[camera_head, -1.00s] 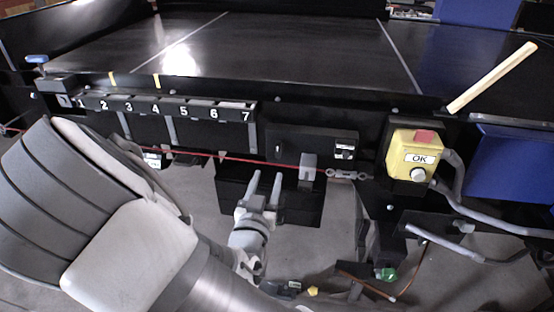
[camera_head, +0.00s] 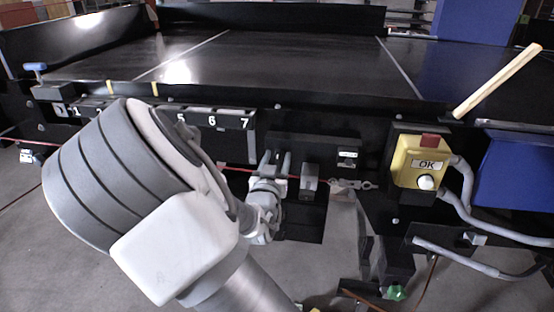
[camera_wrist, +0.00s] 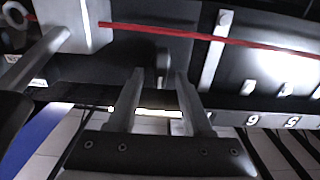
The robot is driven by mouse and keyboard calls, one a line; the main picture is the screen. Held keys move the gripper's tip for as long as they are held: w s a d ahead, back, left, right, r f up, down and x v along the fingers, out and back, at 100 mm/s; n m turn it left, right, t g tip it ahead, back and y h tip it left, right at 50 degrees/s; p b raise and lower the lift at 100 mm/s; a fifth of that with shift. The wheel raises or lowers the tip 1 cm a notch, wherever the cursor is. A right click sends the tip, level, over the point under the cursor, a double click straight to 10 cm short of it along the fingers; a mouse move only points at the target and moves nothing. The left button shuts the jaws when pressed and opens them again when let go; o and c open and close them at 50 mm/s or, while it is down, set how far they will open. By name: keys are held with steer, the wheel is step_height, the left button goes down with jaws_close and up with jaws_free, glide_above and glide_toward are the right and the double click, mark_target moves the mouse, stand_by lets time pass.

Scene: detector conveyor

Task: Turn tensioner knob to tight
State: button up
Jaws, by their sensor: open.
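The tensioner box (camera_head: 315,148) is a black housing on the conveyor's front side, with a small pale label at its right end. In the wrist view a dark knob (camera_wrist: 163,58) stands out from the box between my fingertips. In the head view the knob is hidden behind my gripper (camera_head: 275,158). My gripper is open, with one finger on each side of the knob in the wrist view (camera_wrist: 160,74). I cannot tell whether the fingers touch the knob. The knob's setting is not readable.
A red cable (camera_head: 236,169) runs below the box through a grey block (camera_head: 310,183) close to my gripper. A numbered strip (camera_head: 212,128) lies left. A yellow OK button box (camera_head: 411,158), grey hoses and a blue bin (camera_head: 520,170) are right. The dark belt (camera_head: 290,65) lies above.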

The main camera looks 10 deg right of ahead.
steer(key=shift+w, duration=0.15)
steer(key=shift+c, duration=0.3)
jaws_close()
